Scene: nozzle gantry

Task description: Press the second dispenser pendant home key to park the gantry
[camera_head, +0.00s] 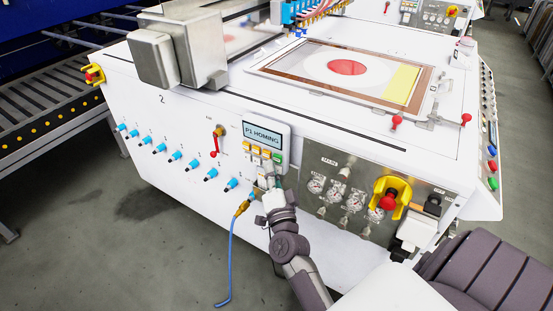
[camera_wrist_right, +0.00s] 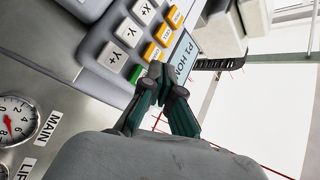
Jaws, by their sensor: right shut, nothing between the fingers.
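The dispenser pendant (camera_head: 265,138) is mounted on the white machine's front, its screen reading "P1 HOMING". In the right wrist view its screen (camera_wrist_right: 183,57) is partly covered by my fingers. White axis keys (camera_wrist_right: 129,33), orange keys (camera_wrist_right: 163,35) and a green key (camera_wrist_right: 136,73) show beside it; the small orange lettering is hard to read. My right gripper (camera_wrist_right: 158,74) is shut and empty, its tips over the pendant face between the green key, the lowest orange key and the screen. Contact cannot be told. My left gripper is not in view.
A gauge panel (camera_head: 345,195) and a yellow-shrouded red stop button (camera_head: 388,201) lie right of the pendant. A red-handled valve (camera_head: 217,140) and a row of blue fittings (camera_head: 175,156) are left. A blue hose (camera_head: 231,255) hangs below.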

